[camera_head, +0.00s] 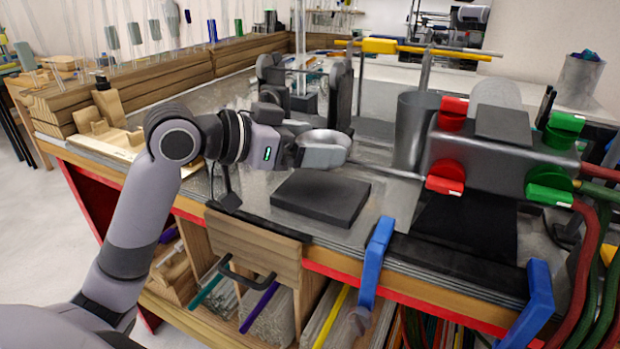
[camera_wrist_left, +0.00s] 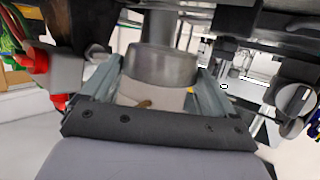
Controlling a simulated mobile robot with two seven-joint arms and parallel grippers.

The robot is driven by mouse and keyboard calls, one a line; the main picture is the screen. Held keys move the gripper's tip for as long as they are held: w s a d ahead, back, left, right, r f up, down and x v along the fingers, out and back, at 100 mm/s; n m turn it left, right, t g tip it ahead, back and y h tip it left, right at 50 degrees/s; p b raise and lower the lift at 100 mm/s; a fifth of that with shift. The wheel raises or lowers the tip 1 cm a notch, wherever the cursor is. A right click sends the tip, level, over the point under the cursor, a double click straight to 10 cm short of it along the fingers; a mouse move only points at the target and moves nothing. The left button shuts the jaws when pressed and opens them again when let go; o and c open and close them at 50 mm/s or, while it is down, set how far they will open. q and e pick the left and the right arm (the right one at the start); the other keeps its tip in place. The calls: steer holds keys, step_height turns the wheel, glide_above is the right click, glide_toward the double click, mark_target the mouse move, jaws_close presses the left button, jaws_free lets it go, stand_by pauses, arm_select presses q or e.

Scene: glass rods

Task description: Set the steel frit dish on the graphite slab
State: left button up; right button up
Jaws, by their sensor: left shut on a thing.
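The steel frit dish (camera_head: 324,143), a shallow round grey metal dish, is at the end of my left arm. My left gripper (camera_head: 301,152) is shut on it; the fingers are partly hidden by the dish. The dish is above and behind the graphite slab (camera_head: 318,199), apart from it in the picture. The slab is a flat dark block lying on the bench near its front edge, with its top bare. In the left wrist view a round metal body, seemingly the dish (camera_wrist_left: 160,68), sits between the two fingers of the gripper. My right gripper is not in view.
A burner block with red and green knobs (camera_head: 500,160) and a grey cylinder (camera_head: 413,130) stand right of the slab. Blue clamps (camera_head: 376,262) grip the bench's front edge. A black roller stand (camera_head: 303,85) is behind the gripper. A wooden rest (camera_head: 105,125) is at left.

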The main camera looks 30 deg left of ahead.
mark_target(308, 193)
arm_select(q)
steer(key=shift+f+b, duration=0.35)
steer(key=shift+f, duration=2.55)
steer(key=shift+f, duration=0.15)
steer(key=o, duration=0.8)
steer(key=shift+o, duration=0.2)
steer(key=shift+s+a+r, duration=0.1)
steer(key=shift+r, duration=0.1)
steer(key=b+v, duration=0.1)
steer(key=v, duration=1)
steer(key=shift+s+a+r, duration=0.15)
steer(key=shift+s+r, duration=0.05)
steer(key=shift+s, duration=0.15)
